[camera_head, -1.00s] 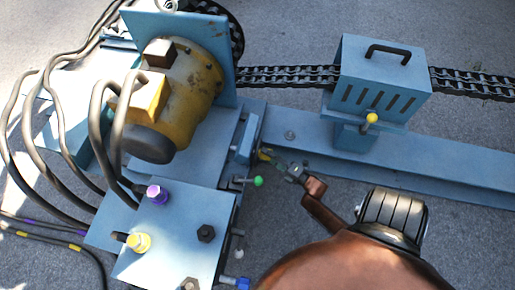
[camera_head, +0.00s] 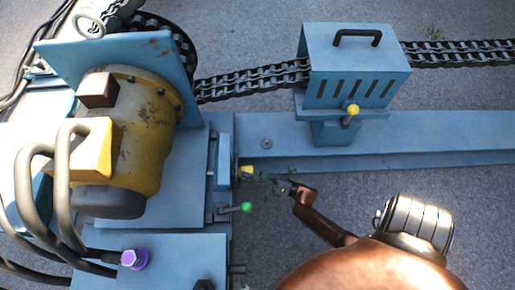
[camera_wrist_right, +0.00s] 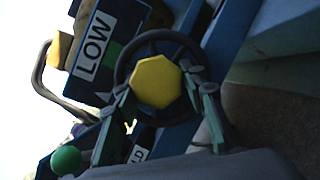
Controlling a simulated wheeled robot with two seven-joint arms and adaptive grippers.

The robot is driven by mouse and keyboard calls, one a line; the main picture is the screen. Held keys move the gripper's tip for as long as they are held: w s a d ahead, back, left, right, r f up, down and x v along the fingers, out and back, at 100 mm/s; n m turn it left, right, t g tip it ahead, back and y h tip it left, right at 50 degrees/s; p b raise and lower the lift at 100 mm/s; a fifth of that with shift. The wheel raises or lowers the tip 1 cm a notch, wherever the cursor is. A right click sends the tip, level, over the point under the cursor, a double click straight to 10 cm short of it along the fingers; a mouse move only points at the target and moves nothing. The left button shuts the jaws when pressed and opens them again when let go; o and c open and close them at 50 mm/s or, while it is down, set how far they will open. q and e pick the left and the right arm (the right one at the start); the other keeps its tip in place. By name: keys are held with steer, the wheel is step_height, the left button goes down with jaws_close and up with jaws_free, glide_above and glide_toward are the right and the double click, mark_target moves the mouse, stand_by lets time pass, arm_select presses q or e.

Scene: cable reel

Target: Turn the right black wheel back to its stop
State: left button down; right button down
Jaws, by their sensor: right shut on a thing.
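The black wheel (camera_wrist_right: 121,66) with a yellow octagonal hub (camera_wrist_right: 155,82) fills the middle of the right wrist view. In the head view only its yellow hub (camera_head: 246,170) shows clearly, on the side of the blue machine. In the head view the right gripper (camera_head: 268,178) reaches the wheel from the right. The wheel's turn angle cannot be told. My left gripper is not in view.
A green-knobbed lever (camera_head: 247,207) sits just below the wheel; its knob also shows in the wrist view (camera_wrist_right: 66,160). A LOW label (camera_wrist_right: 95,46) is beside the wheel. A yellow motor (camera_head: 140,135) stands left, and a vented blue box (camera_head: 350,75) sits on the rail. Bare floor lies right.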

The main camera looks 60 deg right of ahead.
steer(key=shift+a+f, duration=0.1)
steer(key=shift+a, duration=0.15)
steer(key=c, duration=1.5)
jaws_free()
steer(key=shift+w, duration=0.15)
steer(key=shift+o, duration=1.4)
steer(key=shift+d, duration=0.2)
steer(key=shift+s, duration=0.25)
steer(key=v, duration=1.1)
steer(key=shift+s+d, duration=0.15)
steer(key=shift+s, duration=0.1)
steer(key=shift+f, duration=0.1)
